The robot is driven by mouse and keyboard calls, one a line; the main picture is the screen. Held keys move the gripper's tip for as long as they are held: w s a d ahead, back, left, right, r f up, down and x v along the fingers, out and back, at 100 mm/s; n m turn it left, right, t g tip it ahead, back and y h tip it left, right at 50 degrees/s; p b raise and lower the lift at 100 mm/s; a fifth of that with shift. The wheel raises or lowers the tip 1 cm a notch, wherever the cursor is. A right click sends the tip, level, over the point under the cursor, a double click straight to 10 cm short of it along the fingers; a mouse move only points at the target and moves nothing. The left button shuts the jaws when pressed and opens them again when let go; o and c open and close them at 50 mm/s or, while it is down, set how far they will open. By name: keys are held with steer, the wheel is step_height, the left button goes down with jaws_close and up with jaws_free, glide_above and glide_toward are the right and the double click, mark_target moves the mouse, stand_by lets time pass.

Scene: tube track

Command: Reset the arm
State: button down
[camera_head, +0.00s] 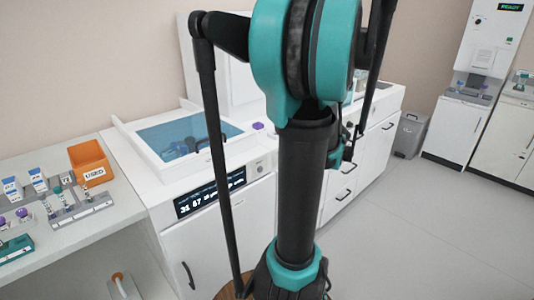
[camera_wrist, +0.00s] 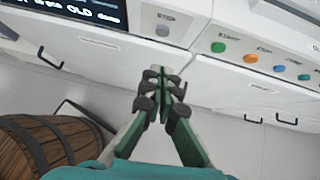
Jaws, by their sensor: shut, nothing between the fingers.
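My gripper (camera_wrist: 161,92) shows in the wrist view with its fingers together and nothing between them. It hangs in front of white cabinet fronts, below a row of coloured buttons. In the head view my teal and black arm fills the middle and hides much of the bench behind it. The gripper itself cannot be made out clearly there.
A wooden barrel (camera_wrist: 45,148) stands at the lower left of the wrist view. In the head view, an orange USED bin (camera_head: 90,163) and tube racks (camera_head: 82,212) sit at left. Floor at right (camera_head: 440,220) is clear.

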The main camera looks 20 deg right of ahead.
steer(key=s+a+f+n+g+h, duration=0.1)
steer(key=s+a+f+n, duration=0.2)
steer(key=a+n, duration=0.3)
steer(key=s+a+f+n+g+h, duration=0.1)
steer(key=s+a+f+n, duration=0.2)
steer(key=n, duration=1.1)
steer(key=s+a+f+n+g+h, duration=0.1)
steer(key=s+a+f+n, duration=0.3)
steer(key=s+a+n, duration=0.3)
steer(key=a+n, duration=0.2)
steer(key=n, duration=0.2)
steer(key=shift+s+a+g+h, duration=0.25)
steer(key=shift+a+g+h, duration=0.05)
steer(key=shift+a+g, duration=0.1)
stand_by(1.2)
